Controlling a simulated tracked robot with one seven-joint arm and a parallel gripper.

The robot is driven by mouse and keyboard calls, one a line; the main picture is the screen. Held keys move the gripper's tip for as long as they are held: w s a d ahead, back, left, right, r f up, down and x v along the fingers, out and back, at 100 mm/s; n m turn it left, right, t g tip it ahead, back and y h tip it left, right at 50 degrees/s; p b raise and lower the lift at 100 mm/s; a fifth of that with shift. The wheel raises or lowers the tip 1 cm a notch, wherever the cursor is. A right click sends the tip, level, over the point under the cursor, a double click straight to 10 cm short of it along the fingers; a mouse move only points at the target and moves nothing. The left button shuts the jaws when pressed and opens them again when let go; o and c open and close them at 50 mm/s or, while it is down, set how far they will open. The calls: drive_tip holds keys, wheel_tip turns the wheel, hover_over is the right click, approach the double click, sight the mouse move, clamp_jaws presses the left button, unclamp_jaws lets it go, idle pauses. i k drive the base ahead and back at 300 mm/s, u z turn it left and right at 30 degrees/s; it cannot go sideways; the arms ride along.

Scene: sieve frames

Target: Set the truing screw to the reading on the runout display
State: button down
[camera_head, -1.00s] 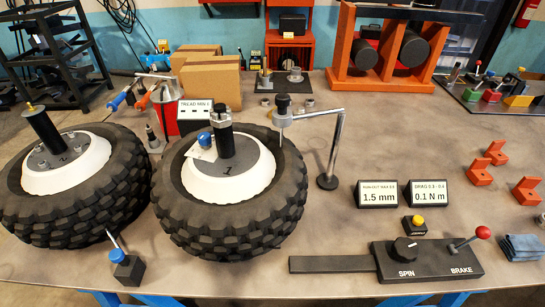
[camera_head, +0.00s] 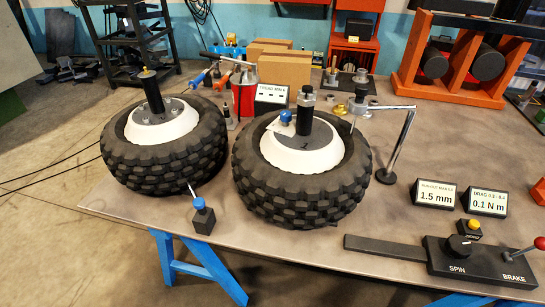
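The runout display (camera_head: 433,193) is a small sign right of the wheels and reads 1.5 mm; its small heading looks like RUNOUT MAX 0.5. Wheel 1 (camera_head: 300,190), a knobby black tyre with a white rim, lies flat on the table with a black post (camera_head: 305,112) rising from its hub. A blue knob (camera_head: 285,117) with a pale tag sits on the rim beside the post; I cannot tell whether it is the truing screw. A gauge arm (camera_head: 401,143) on a post reaches over the tyre's right edge. My gripper is not in view.
A second wheel (camera_head: 162,155) lies at left. A drag display (camera_head: 486,203) reads 0.1 N m. A SPIN and BRAKE box (camera_head: 480,262) with a red-knobbed lever stands at front right. A blue-capped block (camera_head: 203,217) stands near the front edge. Boxes and a red rack (camera_head: 455,75) fill the back.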

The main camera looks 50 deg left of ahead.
sight(285, 116)
drive_tip(key=z, duration=0.6)
drive_tip(key=i, duration=0.15)
drive_tip(key=u, duration=2.35)
drive_tip(key=k, duration=0.8)
drive_tip(key=u, duration=0.25)
drive_tip(key=i, duration=0.8)
drive_tip(key=z, duration=0.15)
drive_tip(key=k, duration=0.35)
